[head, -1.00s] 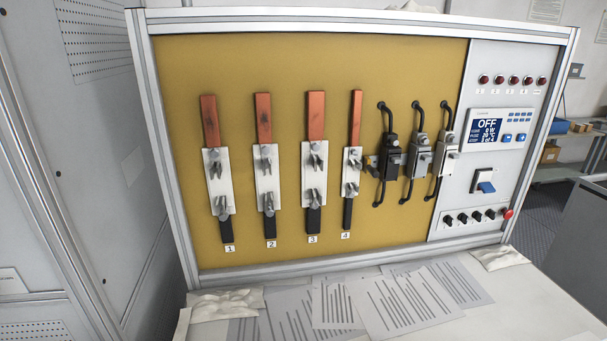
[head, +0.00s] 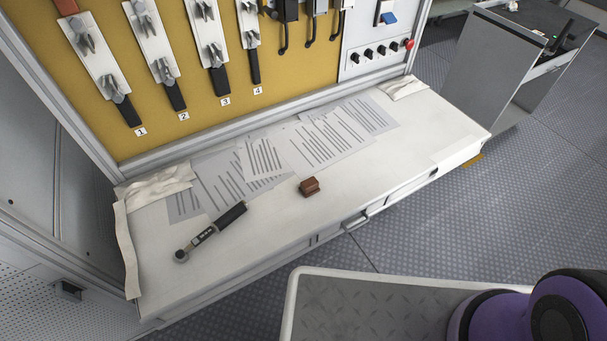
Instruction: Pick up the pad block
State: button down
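A small brown block (head: 309,187), which looks like the pad block, sits on the white worktop (head: 270,230) below the yellow panel, near the middle of its front part. It lies just in front of the printed sheets and apart from the torque wrench. My gripper is not in view. A purple and black part of my own body shows at the bottom right.
A torque wrench (head: 211,232) lies left of the block. Several printed sheets (head: 325,140) cover the back of the worktop. Crumpled cloths lie at the left end (head: 160,186) and back right (head: 404,88). A grey cabinet (head: 500,60) with an open drawer stands at the right.

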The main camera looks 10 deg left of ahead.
aim_at(310, 187)
jog(key=l+u, duration=0.1)
jog(key=u, duration=1.7)
jog(key=k+l+u, duration=0.3)
jog(key=l+u, duration=0.2)
